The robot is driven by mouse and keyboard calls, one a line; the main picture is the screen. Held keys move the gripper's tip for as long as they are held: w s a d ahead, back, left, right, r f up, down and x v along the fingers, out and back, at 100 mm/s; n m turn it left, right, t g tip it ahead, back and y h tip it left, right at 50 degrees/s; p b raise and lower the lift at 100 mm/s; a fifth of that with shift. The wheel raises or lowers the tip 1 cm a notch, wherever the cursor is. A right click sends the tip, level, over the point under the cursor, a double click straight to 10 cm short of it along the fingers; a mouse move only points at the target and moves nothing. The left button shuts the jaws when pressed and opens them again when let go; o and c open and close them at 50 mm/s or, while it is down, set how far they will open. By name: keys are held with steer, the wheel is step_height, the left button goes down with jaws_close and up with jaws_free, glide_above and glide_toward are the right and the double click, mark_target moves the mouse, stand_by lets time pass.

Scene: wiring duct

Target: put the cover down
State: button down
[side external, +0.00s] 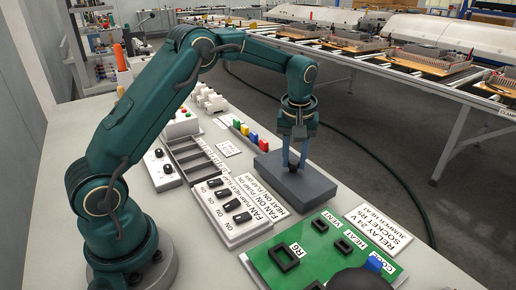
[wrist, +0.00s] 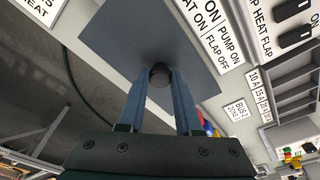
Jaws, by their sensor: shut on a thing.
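The cover (side external: 297,182) is a dark grey, box-like piece near the middle of the side view, level over the bench's right part. In the wrist view my gripper (wrist: 160,80) has one finger on each side of the knob. I cannot tell whether the cover's underside touches the bench; what is beneath it is hidden.
A switch panel (side external: 232,208) lies left of the cover, and a green board (side external: 322,250) with dark sockets lies in front. Coloured blocks (side external: 244,131) stand behind it. A grey slotted tray (side external: 196,160) is farther left. The bench's edge is close on the right.

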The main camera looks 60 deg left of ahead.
steer(key=shift+f, duration=0.7)
steer(key=shift+f, duration=0.15)
steer(key=c, duration=0.6)
jaws_free()
